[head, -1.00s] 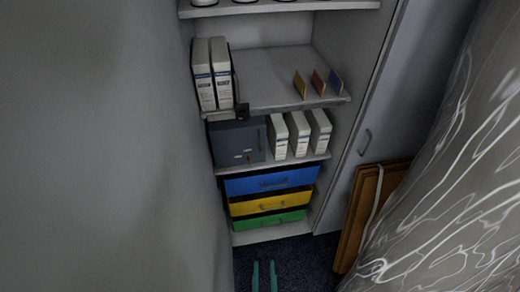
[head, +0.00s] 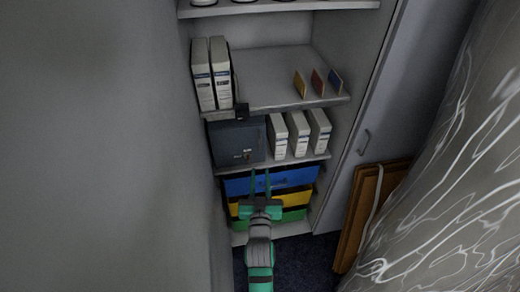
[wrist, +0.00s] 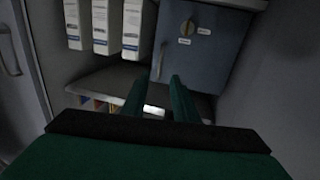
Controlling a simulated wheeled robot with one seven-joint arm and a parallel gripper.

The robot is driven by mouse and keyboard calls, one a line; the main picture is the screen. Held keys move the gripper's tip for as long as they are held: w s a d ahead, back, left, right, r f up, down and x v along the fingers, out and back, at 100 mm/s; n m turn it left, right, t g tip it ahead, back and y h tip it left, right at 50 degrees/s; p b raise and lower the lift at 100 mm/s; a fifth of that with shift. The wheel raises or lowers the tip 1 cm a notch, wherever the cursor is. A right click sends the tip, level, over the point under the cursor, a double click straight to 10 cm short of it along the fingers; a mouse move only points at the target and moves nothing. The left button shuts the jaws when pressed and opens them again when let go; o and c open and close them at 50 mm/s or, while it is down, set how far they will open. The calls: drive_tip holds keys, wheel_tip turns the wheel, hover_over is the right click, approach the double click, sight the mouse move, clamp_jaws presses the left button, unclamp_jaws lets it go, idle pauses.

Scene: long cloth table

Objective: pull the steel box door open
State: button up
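The steel box (head: 237,141) is dark blue-grey and stands at the left of a middle shelf in the head view. Its door (wrist: 205,55) looks shut in the wrist view, with a round knob (wrist: 187,27), small labels and an upright bar handle (wrist: 162,60) near the edge beside the white files. My gripper (head: 260,175) is open and empty, below the box's shelf edge in the head view and in front of the drawers. In the wrist view both fingers of my gripper (wrist: 160,82) point towards the handle, apart from each other. Any remaining gap to the handle is hard to judge.
White files (head: 298,133) stand beside the box on its shelf (head: 290,161). Blue (head: 290,178), yellow (head: 322,197) and green drawers are below. A cabinet wall is close on the left. A wooden board (head: 360,215) and a glossy, wrapped-looking surface (head: 450,180) are at the right.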

sight(260, 145)
drive_tip(key=w, duration=1.1)
drive_tip(key=shift+w+r, duration=0.3)
drive_tip(key=shift+w, duration=0.1)
clamp_jaws()
idle(1.1)
